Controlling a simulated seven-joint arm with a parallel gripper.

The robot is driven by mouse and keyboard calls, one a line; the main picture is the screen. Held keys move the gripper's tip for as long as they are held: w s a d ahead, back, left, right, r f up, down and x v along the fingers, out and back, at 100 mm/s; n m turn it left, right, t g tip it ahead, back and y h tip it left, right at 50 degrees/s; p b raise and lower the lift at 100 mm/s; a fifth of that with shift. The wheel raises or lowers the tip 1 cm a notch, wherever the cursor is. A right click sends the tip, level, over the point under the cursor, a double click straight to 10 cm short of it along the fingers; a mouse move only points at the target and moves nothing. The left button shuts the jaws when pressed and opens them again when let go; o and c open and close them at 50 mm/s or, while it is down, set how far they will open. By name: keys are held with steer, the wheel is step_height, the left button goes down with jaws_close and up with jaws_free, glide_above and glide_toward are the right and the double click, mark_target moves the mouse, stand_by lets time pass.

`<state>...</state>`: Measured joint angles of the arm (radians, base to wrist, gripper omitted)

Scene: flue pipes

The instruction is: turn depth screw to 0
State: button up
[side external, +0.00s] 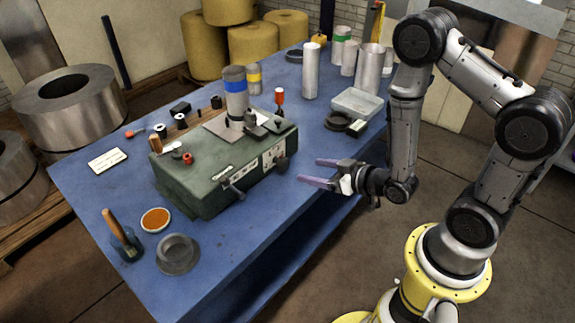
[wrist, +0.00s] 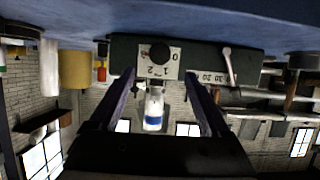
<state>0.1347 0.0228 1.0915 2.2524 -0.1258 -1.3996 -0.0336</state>
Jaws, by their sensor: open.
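The green machine (side external: 205,183) stands on the blue bench. The depth screw's black round knob (side external: 282,164) sticks out of its front face near the right end, beside a pale scale plate (side external: 271,155). In the wrist view, which is upside down, the knob (wrist: 160,53) sits before the plate (wrist: 150,70) with 0, 1 and 2 readable. A pointer cannot be made out. My gripper (side external: 309,171) is open and empty, its purple fingers level and pointing at the machine's front. In the wrist view, my gripper (wrist: 159,74) has its fingertips on either side of the knob, apart from it.
A crank lever (side external: 232,188) juts from the machine's front left of the knob. A pipe with a blue band (side external: 236,88) stands on top. The space before the knob is free.

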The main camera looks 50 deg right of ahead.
mark_target(285, 165)
steer(key=x, duration=1)
steer(key=shift+w, duration=0.1)
jaws_close()
